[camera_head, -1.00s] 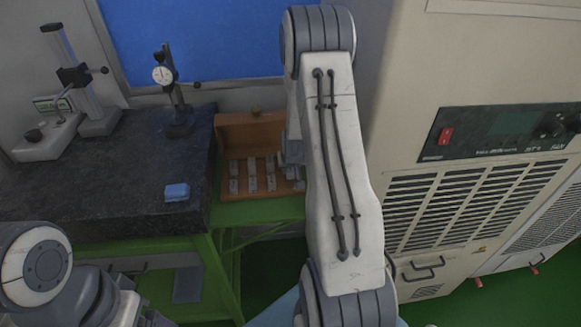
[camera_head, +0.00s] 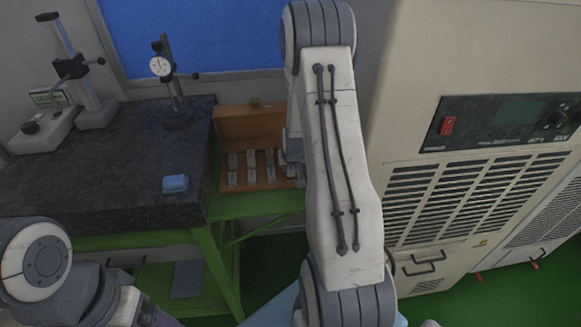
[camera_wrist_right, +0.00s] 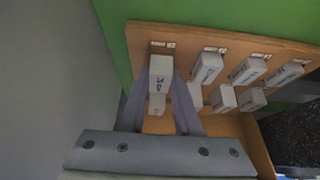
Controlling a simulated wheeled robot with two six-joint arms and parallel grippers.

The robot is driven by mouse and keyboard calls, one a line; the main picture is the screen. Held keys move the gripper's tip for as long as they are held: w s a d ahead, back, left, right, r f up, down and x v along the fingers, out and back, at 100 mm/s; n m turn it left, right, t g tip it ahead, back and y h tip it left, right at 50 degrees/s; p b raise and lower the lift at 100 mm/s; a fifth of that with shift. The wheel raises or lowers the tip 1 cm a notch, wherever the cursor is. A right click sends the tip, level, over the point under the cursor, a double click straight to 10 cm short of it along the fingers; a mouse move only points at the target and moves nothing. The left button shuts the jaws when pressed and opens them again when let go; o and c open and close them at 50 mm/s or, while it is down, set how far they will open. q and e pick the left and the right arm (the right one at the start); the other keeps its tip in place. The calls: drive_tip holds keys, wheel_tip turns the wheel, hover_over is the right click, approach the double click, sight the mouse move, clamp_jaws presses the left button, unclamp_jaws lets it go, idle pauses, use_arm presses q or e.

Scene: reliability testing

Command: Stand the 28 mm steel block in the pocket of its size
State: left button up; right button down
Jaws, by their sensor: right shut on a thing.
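A wooden case (camera_head: 228,181) with its lid raised holds rows of pale steel blocks. My right gripper (camera_wrist_right: 160,75) is shut on a labelled steel block (camera_wrist_right: 161,66) in the right wrist view. The held block is at the end of the far row, close to the case's edge and a small printed label. I cannot read its size, nor tell whether it sits fully in a pocket. Another block (camera_wrist_right: 157,104) shows between my fingers, nearer the wrist. In the head view my right arm hides the case's right end. My left gripper is out of view.
Several other blocks (camera_wrist_right: 207,67) stand close beside the held one. A dark granite plate (camera_head: 100,170) with a blue object (camera_head: 175,184) and a dial gauge stand (camera_head: 172,80) lies left of the case. A large beige cabinet (camera_head: 440,60) stands close to the right.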

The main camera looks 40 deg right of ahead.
sight(291, 169)
drive_tip(key=shift+f+b, duration=0.6)
idle(0.3)
drive_tip(key=c, duration=0.5)
unclamp_jaws()
drive_tip(key=b+v, duration=0.1)
drive_tip(key=v, duration=0.4)
drive_tip(key=shift+a+r, duration=0.1)
drive_tip(key=shift+r, duration=0.2)
drive_tip(key=p+v, duration=0.1)
drive_tip(key=v, duration=0.4)
drive_tip(key=shift+f, duration=0.1)
